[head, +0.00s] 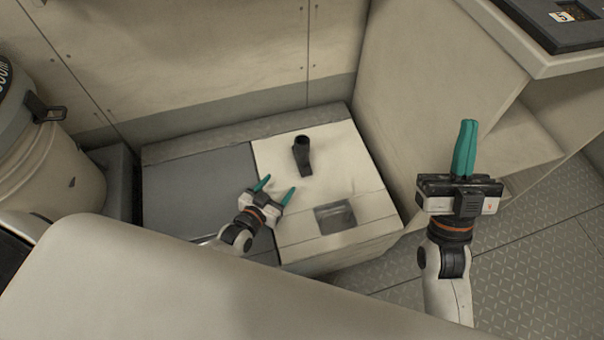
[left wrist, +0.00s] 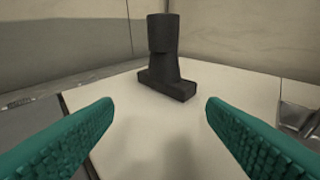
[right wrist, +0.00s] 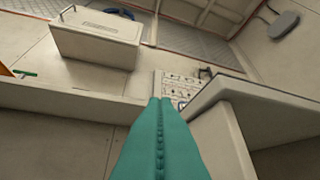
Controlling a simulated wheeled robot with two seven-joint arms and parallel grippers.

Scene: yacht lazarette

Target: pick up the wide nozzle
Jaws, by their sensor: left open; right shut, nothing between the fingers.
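The wide nozzle (head: 302,156) is a dark grey piece standing on the pale top of a low box. It has a round neck above a wider flat foot. In the left wrist view the nozzle (left wrist: 165,58) stands upright ahead of the fingers, a little left of centre. My left gripper (head: 275,186) is open, its teal fingers short of the nozzle and not touching it. My right gripper (head: 468,125) is shut and empty, raised at the right, well away from the nozzle. It also shows shut in the right wrist view (right wrist: 160,105).
The low box has a grey panel (head: 195,190) on its left and a square recess (head: 335,217) near its front right. A white bucket (head: 45,165) stands at the left. A cabinet (head: 440,80) rises at the right. A pale rounded edge (head: 200,280) fills the foreground.

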